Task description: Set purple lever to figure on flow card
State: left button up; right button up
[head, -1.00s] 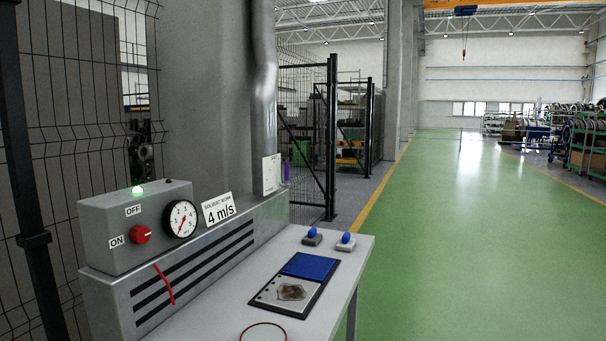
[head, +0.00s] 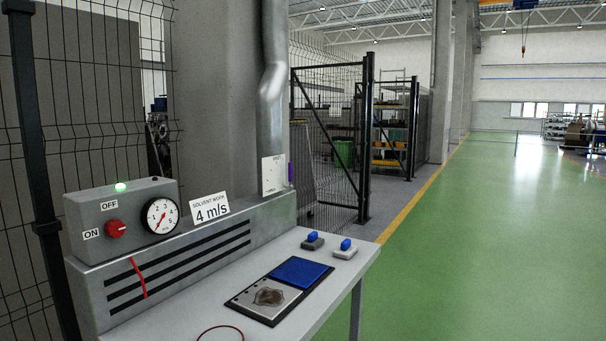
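The flow card (head: 211,209) stands on top of the grey slotted extraction box (head: 190,262) and reads "SOLVENT WORK 4 m/s". The plate is on the grey duct at the box's far end. The plate's marks are too small to read. Neither of my grippers is in view.
A control box (head: 123,222) carries a red ON/OFF knob (head: 115,228) and a lit green lamp (head: 120,187). On the bench (head: 340,268) lie a blue and grey panel (head: 303,272) and two blue-handled blocks (head: 345,246). Green floor (head: 480,240) is clear to the right.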

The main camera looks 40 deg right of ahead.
aim_at(290, 164)
jog(key=l, duration=0.9)
jog(key=l+u, duration=0.1)
jog(key=l, duration=0.85)
jog(key=i+l, duration=0.1)
jog(key=l, duration=0.5)
jog(key=i+l, duration=0.15)
jog(key=l, duration=0.15)
jog(key=i+l, duration=0.15)
jog(key=l, duration=0.2)
jog(key=i+l, duration=0.1)
jog(key=l, duration=0.3)
jog(key=i+l, duration=0.15)
jog(key=l, duration=0.2)
jog(key=i+l, duration=0.15)
jog(key=l, duration=0.2)
jog(key=u, duration=0.05)
